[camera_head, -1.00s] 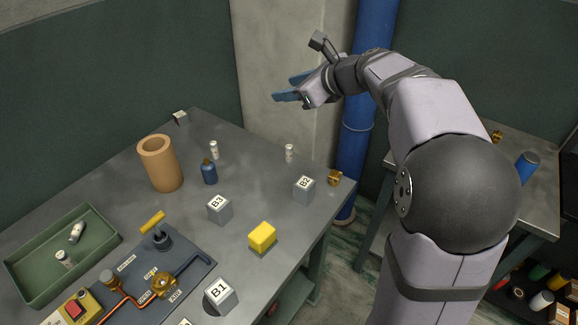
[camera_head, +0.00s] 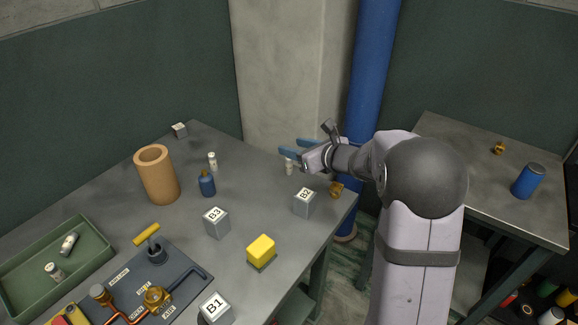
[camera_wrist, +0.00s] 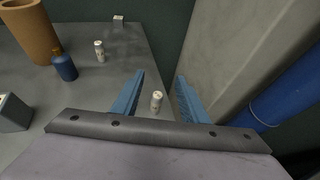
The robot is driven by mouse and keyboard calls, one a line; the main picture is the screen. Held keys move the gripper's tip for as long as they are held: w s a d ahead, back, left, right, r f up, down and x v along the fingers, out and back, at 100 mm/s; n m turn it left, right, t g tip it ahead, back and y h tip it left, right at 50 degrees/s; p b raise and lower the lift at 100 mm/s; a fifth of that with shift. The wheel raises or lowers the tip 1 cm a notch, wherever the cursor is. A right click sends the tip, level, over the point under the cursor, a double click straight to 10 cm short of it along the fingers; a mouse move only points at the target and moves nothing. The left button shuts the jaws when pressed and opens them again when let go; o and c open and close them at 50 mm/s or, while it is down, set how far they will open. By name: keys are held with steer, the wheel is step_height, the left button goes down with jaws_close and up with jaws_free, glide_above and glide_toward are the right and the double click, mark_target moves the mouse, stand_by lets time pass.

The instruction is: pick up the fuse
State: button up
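A small white cylinder that looks like a fuse (camera_head: 289,167) stands upright near the back right of the table, partly behind my gripper. In the wrist view this fuse (camera_wrist: 157,101) shows between the two blue fingers. My gripper (camera_head: 290,146) is open and empty, with the fingers pointing left. In the wrist view my gripper (camera_wrist: 160,78) has a wide gap, and neither finger visibly touches the fuse. A similar white cylinder (camera_head: 212,161) stands farther left, and it also shows in the wrist view (camera_wrist: 100,51). Two more lie or stand in the green tray (camera_head: 100,238).
Block B2 (camera_head: 304,203) and a brass fitting (camera_head: 336,189) stand close in front of the gripper. A blue bottle (camera_head: 207,184) and a tan cylinder (camera_head: 157,178) are to the left. The wall and a blue pipe (camera_head: 371,75) are close behind.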

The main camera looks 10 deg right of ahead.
glide_toward(282, 167)
steer(key=w+r, duration=0.1)
steer(key=w+a+r, duration=0.1)
steer(key=r, duration=0.1)
steer(key=shift+a, duration=0.1)
steer(key=shift+p+x, duration=1.25)
steer(key=shift+x, duration=2.4)
steer(key=shift+f, duration=0.1)
jaws_close()
